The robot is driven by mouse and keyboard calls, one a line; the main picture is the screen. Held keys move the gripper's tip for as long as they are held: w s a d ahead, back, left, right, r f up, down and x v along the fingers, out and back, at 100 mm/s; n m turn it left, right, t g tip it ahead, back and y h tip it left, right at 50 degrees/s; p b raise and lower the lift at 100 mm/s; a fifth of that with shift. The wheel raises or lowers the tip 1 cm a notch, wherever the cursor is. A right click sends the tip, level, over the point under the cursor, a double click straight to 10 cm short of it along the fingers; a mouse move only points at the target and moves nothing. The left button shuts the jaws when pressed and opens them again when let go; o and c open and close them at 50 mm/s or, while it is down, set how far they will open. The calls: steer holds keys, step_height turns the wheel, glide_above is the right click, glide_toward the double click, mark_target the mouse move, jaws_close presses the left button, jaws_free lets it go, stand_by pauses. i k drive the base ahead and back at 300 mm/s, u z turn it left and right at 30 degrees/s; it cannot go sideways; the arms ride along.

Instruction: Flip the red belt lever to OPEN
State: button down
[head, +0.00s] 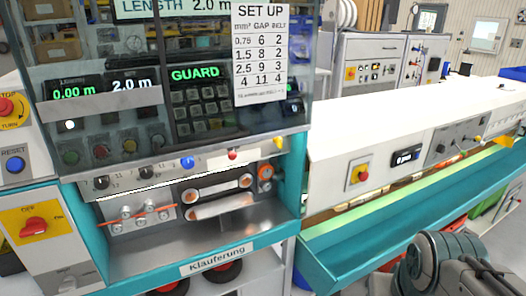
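In the head view, a machine has two pale belt units (218,189), one above the other, in its open lower bay. A small red knob (232,154) sits on the panel strip just above the belts and may be the red belt lever. Its OPEN marking is too small to read. An orange cable (138,216) runs through rollers left of the belts. Grey links of my arm show at the lower right, well away from the belts. My gripper itself cannot be made out.
A glass guard (130,110) covers the upper controls. A teal front ledge labelled Klauferung (216,258) runs below the bay. A red main switch (33,227) is at left. A long white machine with a teal trough (400,222) extends right.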

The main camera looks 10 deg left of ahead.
mark_target(232, 156)
steer(key=z, duration=0.15)
steer(key=i, duration=0.3)
steer(key=u, duration=0.85)
